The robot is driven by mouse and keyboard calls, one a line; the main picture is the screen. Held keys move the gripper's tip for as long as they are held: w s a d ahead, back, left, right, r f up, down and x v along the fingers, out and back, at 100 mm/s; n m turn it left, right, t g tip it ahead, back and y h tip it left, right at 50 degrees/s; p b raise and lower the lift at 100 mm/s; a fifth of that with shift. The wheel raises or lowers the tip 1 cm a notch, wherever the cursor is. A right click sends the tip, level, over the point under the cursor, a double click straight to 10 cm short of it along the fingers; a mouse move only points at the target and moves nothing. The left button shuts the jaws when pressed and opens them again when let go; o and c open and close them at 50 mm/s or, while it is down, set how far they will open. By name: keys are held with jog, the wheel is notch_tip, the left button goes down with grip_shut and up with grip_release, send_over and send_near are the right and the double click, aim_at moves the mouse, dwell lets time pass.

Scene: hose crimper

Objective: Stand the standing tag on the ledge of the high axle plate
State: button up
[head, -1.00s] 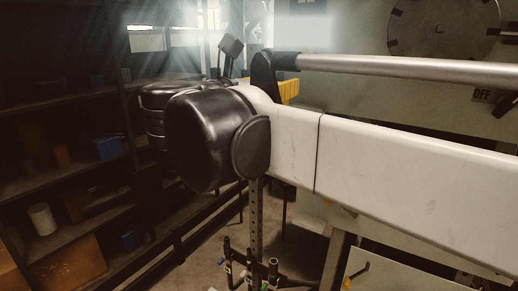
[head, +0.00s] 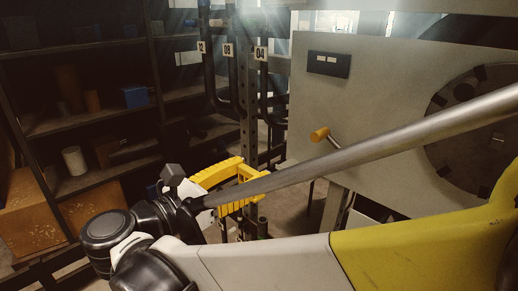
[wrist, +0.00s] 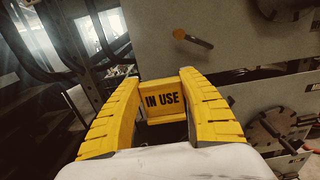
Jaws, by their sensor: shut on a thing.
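My gripper (wrist: 161,84) has two ribbed yellow fingers and is shut on the standing tag (wrist: 163,100), a yellow piece with "IN USE" in black. The words read level in the wrist view, and the tag is held in the air. In the head view my gripper (head: 238,184) is low, left of the large grey panel, and the tag cannot be told apart from the yellow fingers. That grey panel (head: 310,105) bears a peg with an orange-yellow end. I cannot tell which part is the high axle plate, and I cannot make out its ledge.
The orange-ended peg (head: 321,135) sticks out from the panel, which also bears a dark block (head: 328,65) and a slotted disc (head: 470,120). Black hooked rails with number labels (head: 228,50) stand behind my gripper. Dark shelves (head: 75,125) fill the left.

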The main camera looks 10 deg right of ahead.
send_near(309, 146)
jog(key=w+d+r, duration=0.2)
jog(key=d, duration=0.1)
jog(key=shift+x, duration=1.2)
jog(key=shift+w+d+f, duration=0.2)
jog(key=shift+f, duration=0.25)
jog(key=shift+w+d+f, duration=0.15)
jog(key=shift+w+f, duration=0.05)
jog(key=shift+f, duration=0.3)
jog(key=shift+a, duration=0.2)
jog(key=shift+s, duration=0.1)
jog(key=shift+d+f, duration=0.1)
jog(key=shift+f, duration=0.05)
jog(key=o, duration=0.9)
